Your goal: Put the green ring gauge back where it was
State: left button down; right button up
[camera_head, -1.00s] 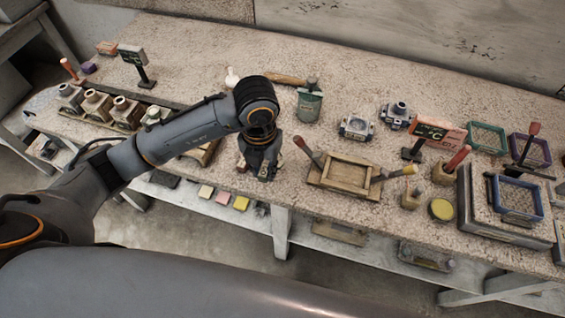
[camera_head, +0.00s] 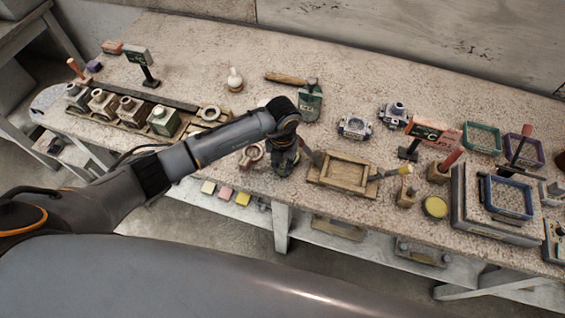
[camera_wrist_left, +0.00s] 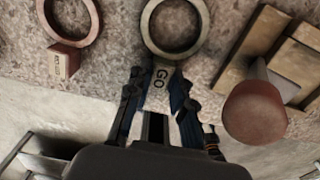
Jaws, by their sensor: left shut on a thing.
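My left gripper (camera_head: 284,166) is low over the front of the bench, just left of the wooden frame. In the left wrist view my left gripper (camera_wrist_left: 157,108) is shut on the handle of a ring gauge (camera_wrist_left: 161,77) marked GO. The ring points away from the fingers and looks pale grey; I cannot make out green on it. I cannot tell whether it touches the bench. A reddish-brown ring gauge (camera_wrist_left: 91,27) with a small block handle lies to its left; it also shows in the head view (camera_head: 242,161). My right gripper is out of view.
The wooden frame (camera_head: 345,172) stands close on the right, with a red-handled tool (camera_wrist_left: 254,112) beside my fingers. Bare bench lies between.

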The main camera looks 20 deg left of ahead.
aim_at(283, 166)
pick_arm(q)
jog(key=shift+f, duration=0.2)
jog(key=c, duration=1.4)
grip_release()
jog(key=shift+r, duration=0.1)
jog(key=shift+o, duration=1.2)
jog(key=shift+r, duration=0.6)
notch_tip(283, 166, up, 11)
jog(key=b, duration=0.2)
jog(key=shift+b, duration=0.3)
